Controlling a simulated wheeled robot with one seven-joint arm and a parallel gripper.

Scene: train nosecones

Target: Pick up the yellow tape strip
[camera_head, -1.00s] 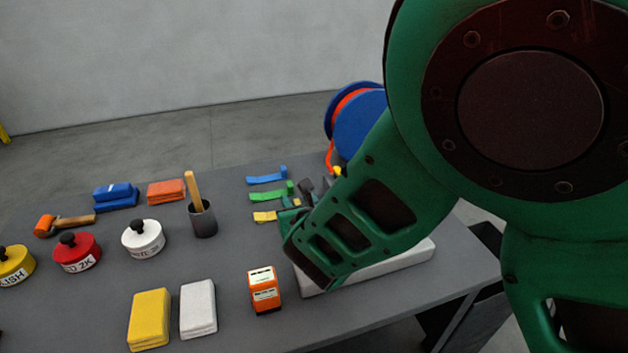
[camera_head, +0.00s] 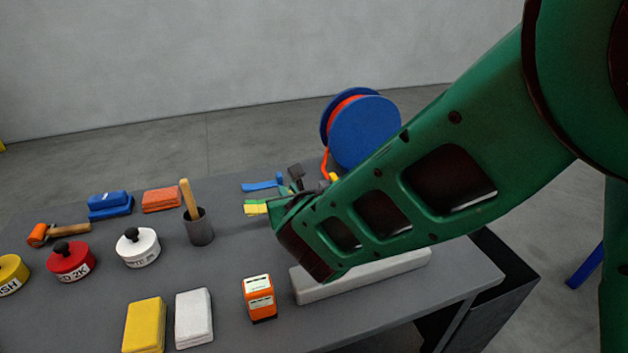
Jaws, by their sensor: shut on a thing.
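The yellow tape strip (camera_head: 255,210) shows in the head view just left of my gripper, overlapping the light green strip (camera_head: 256,201) in the picture. My gripper (camera_head: 277,204) is shut, with the yellow strip's right end at its fingers. The fingertips and most of the grip are hidden by my own arm. I cannot tell the exact height of the strip above the table.
A blue strip (camera_head: 263,184) lies just behind. A dark cup with a wooden handle (camera_head: 200,228) stands to the left. A blue reel (camera_head: 365,130) stands behind my arm, and a pale block (camera_head: 310,289) lies below it. An orange box (camera_head: 259,297) stands in front.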

